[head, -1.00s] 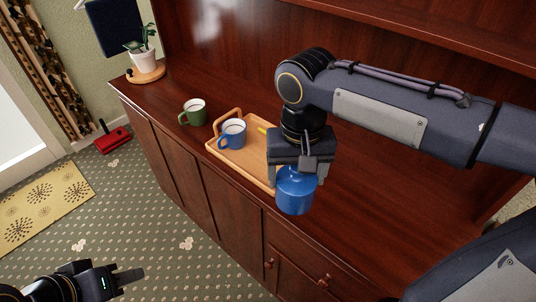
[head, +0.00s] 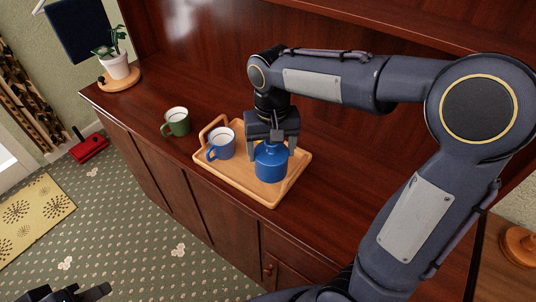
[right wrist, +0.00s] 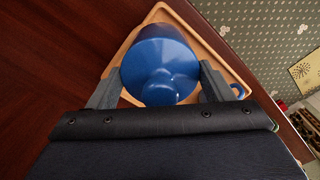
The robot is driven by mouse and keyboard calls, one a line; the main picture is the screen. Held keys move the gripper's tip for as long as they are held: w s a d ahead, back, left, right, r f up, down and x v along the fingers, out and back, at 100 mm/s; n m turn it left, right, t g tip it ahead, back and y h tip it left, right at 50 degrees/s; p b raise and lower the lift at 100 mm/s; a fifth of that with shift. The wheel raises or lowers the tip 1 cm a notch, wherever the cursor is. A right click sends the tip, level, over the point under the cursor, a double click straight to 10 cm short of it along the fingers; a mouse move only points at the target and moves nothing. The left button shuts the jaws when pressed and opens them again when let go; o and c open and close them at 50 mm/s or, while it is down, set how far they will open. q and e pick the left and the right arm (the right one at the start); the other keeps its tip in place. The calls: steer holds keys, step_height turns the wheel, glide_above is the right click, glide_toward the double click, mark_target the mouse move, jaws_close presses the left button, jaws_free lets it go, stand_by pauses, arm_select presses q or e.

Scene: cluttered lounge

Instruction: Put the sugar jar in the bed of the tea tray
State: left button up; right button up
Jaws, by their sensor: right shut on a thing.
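The blue sugar jar (head: 270,164) is upright between the fingers of my right gripper (head: 271,150), which is shut on it. In the head view the jar is over the right part of the wooden tea tray (head: 270,201); I cannot tell whether it touches the bed. The right wrist view shows the jar (right wrist: 160,62) from above, with the tray rim (right wrist: 205,40) around it. A blue mug (head: 221,144) stands in the tray left of the jar. My left gripper (head: 95,292) shows only partly at the bottom left edge, away from the cabinet.
A green mug (head: 176,122) stands on the dark wooden cabinet top (head: 150,95) left of the tray. A potted plant (head: 116,66) sits on a round wooden board at the far left. The cabinet top right of the tray is clear.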

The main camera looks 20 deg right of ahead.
steer(key=w+f, duration=0.1)
steer(key=f, duration=0.1)
steer(key=w+d+f, duration=0.1)
steer(key=w+f, duration=0.1)
steer(key=shift+w+d+f, duration=0.15)
steer(key=shift+w+f, duration=0.05)
steer(key=shift+f, duration=0.15)
steer(key=shift+w+f, duration=0.2)
steer(key=shift+f, duration=1.5)
steer(key=shift+f, duration=0.1)
steer(key=shift+f, duration=0.15)
steer(key=o, duration=1.6)
steer(key=shift+o, duration=0.2)
